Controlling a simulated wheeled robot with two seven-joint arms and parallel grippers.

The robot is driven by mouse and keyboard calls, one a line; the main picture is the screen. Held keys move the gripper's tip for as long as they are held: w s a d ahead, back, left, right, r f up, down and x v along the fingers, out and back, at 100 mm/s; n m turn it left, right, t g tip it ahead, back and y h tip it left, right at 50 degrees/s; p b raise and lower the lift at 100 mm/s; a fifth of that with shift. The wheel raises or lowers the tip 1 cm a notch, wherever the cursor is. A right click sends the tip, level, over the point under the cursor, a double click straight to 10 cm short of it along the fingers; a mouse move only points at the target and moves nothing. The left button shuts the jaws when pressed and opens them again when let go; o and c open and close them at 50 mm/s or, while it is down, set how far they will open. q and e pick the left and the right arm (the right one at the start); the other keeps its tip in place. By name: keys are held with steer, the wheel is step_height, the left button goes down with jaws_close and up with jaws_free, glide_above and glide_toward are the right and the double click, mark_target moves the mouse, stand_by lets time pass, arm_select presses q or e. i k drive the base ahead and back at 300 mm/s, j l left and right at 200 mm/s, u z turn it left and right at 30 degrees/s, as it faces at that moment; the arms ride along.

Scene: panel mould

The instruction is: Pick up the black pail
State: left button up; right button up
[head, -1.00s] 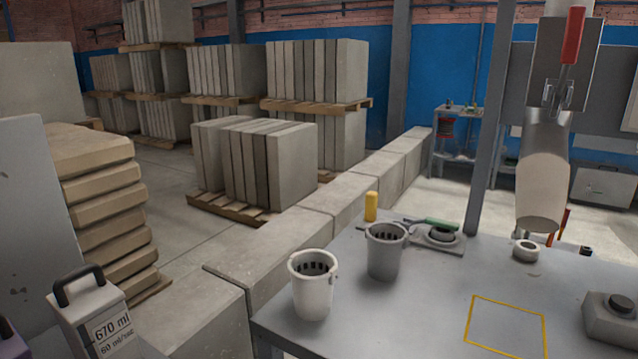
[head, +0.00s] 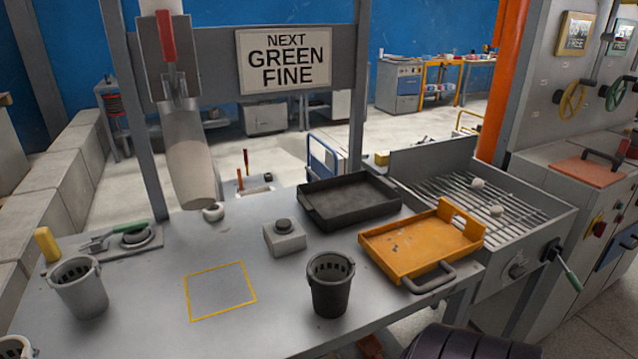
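The black pail (head: 330,285) stands upright on the grey metal table, in front of the orange tray and right of the yellow outlined square. Its open top shows dark slots around the inside. A grey pail (head: 80,289) stands at the table's left side. The rim of a white pail (head: 14,348) shows at the bottom left corner, mostly cut off.
An orange tray (head: 415,248) with a handle and a black tray (head: 350,203) lie behind and right of the black pail. A grey button box (head: 284,238) stands behind it. A chute (head: 188,165) hangs over the table's back left. A yellow outlined square (head: 221,291) is empty.

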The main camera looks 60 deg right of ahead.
mark_target(329, 274)
steer(key=z, duration=1.8)
